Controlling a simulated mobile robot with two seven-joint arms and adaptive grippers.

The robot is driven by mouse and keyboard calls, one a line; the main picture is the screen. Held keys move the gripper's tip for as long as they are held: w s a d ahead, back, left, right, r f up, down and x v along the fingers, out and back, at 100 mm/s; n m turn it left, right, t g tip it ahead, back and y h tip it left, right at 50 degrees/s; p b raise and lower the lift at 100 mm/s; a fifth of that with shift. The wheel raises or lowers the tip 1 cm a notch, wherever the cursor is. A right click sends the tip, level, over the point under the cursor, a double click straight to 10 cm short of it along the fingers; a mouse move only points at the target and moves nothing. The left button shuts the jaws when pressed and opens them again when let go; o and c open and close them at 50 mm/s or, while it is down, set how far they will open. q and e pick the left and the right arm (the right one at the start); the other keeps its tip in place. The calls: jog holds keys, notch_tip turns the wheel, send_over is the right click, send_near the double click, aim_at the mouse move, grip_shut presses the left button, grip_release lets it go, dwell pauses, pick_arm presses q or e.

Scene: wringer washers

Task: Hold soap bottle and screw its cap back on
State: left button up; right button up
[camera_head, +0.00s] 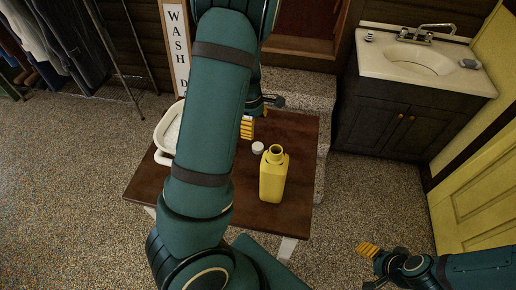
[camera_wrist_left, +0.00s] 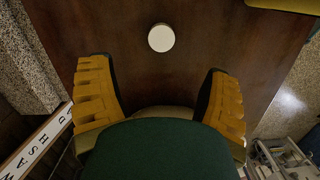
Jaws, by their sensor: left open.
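The yellow soap bottle (camera_head: 273,177) stands upright on the brown table with its neck open and uncapped. A yellow edge, likely the bottle (camera_wrist_left: 285,5), shows at the top right of the left wrist view. The round white cap (camera_head: 258,148) lies on the table behind and left of the bottle; it also shows in the left wrist view (camera_wrist_left: 161,38). My left gripper (camera_wrist_left: 158,68) is open and empty, its fingers spread to either side and short of the cap. In the head view my arm partly hides it. My right gripper (camera_head: 368,249) is off the table at the lower right, away from the bottle.
A sink cabinet (camera_head: 400,125) stands at the back right, and a yellow door (camera_head: 480,190) is at the right.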

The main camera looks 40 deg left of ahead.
pick_arm(q)
jog(key=b, duration=0.1)
send_over(258, 146)
jog(key=f, duration=0.5)
jog(key=shift+a, duration=0.3)
jog(key=shift+d+f+b, duration=0.15)
jog(key=shift+f+b, duration=0.3)
jog(key=shift+f, duration=0.9)
jog(key=shift+d+f+b, duration=0.15)
jog(key=shift+f+b, duration=0.3)
jog(key=shift+f, duration=0.85)
jog(key=shift+s, duration=0.1)
jog(key=c, duration=0.9)
